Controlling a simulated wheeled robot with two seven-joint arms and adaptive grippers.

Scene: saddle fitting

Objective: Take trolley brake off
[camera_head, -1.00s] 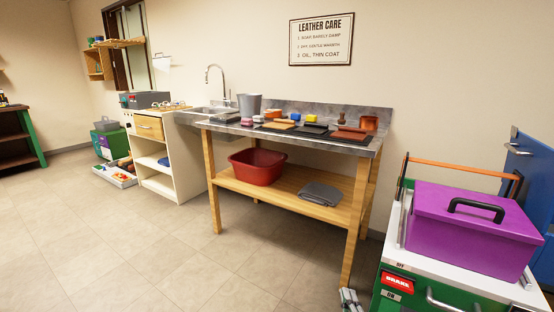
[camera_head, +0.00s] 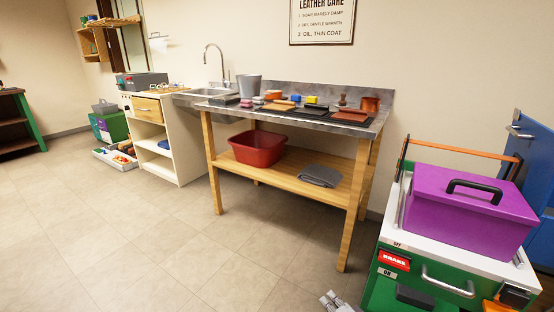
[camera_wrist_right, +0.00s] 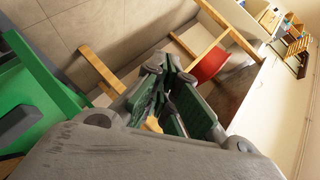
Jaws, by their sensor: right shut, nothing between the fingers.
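The trolley (camera_head: 404,198) stands at the right in the head view, green with a white top. On its front is a red BRAKE plate (camera_head: 394,261), with an OFF label (camera_head: 398,245) above and an ON label (camera_head: 387,273) below. A dark block (camera_head: 415,297) sticks out lower on the front. My right gripper (camera_head: 331,300) shows at the bottom edge, left of the trolley and apart from it. Its fingers (camera_wrist_right: 166,72) are shut and empty in the right wrist view, with a green panel (camera_wrist_right: 35,110) at the left. My left gripper is out of view.
A purple box (camera_head: 470,210) sits on the trolley, with an orange bar (camera_head: 455,147) behind it. A metal handle (camera_head: 447,283) crosses the front. A workbench (camera_head: 350,214) with wooden legs stands left of the trolley. The floor (camera_head: 190,250) in front is clear.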

